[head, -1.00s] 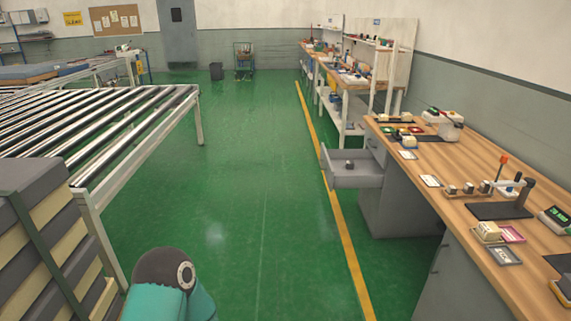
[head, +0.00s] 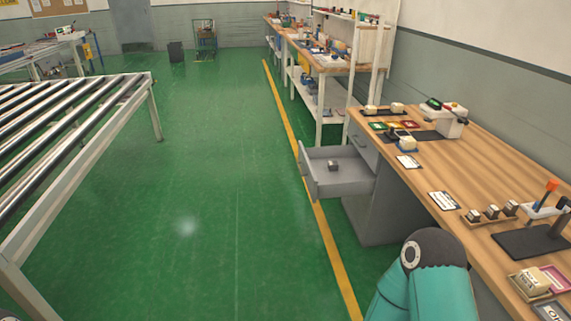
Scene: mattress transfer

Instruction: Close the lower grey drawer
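The lower grey drawer (head: 341,182) is pulled out to the left from the grey cabinet (head: 373,215) under the wooden workbench. A small dark block (head: 333,166) lies inside it. Another closed drawer front (head: 363,139) shows just above it, below the bench top. A teal and black link of my arm shows at the bottom right, in front of the bench and well short of the drawer. Neither of my grippers is in the picture.
The wooden workbench (head: 470,165) runs along the right, carrying blocks, cards and small tools. A roller conveyor (head: 62,150) stands on the left. The green floor (head: 200,200) between them is clear, with a yellow line (head: 325,229) passing beneath the drawer.

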